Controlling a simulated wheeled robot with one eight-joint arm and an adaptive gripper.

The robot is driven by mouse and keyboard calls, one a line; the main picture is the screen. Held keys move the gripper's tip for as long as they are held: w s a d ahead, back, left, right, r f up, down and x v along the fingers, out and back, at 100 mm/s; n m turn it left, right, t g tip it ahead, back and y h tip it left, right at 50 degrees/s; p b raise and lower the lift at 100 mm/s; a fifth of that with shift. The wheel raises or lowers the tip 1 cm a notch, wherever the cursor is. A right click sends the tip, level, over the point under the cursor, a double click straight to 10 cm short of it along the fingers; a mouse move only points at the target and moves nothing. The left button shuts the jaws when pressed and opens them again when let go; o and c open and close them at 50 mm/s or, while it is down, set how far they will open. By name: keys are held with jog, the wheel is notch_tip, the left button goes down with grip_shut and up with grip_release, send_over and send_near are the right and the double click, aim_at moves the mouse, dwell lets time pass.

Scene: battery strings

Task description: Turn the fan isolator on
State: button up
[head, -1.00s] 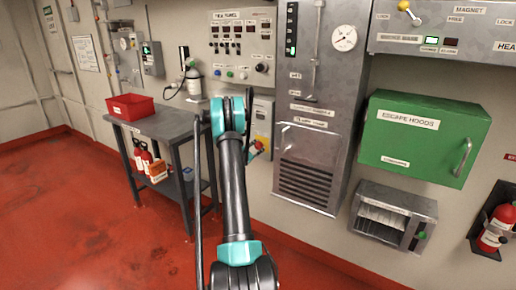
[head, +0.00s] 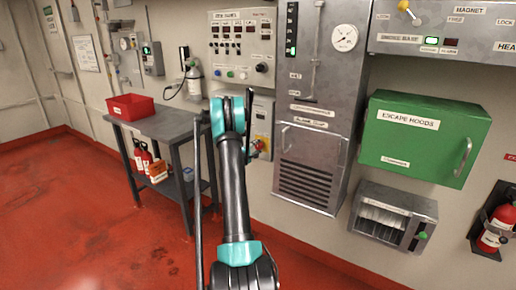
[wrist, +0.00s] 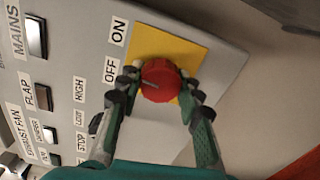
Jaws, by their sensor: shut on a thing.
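The fan isolator is a red rotary knob (wrist: 161,82) on a yellow plate (wrist: 150,45), with ON and OFF labels beside it in the wrist view. My gripper (wrist: 155,90) has its two fingers on either side of the knob and is shut on it. A pale mark on the knob's face lies slanted in the picture.
A grey table (head: 165,122) with a red bin (head: 130,106) stands left of my arm. A louvred metal cabinet (head: 310,165) and a green escape hoods box (head: 422,138) are on the wall to the right. The red floor at the left is open.

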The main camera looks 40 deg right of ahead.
jog(key=m, duration=0.4)
jog(key=shift+m, duration=2)
jog(key=o, duration=1.2)
jog(key=shift+c, duration=0.2)
jog(key=v, duration=1.2)
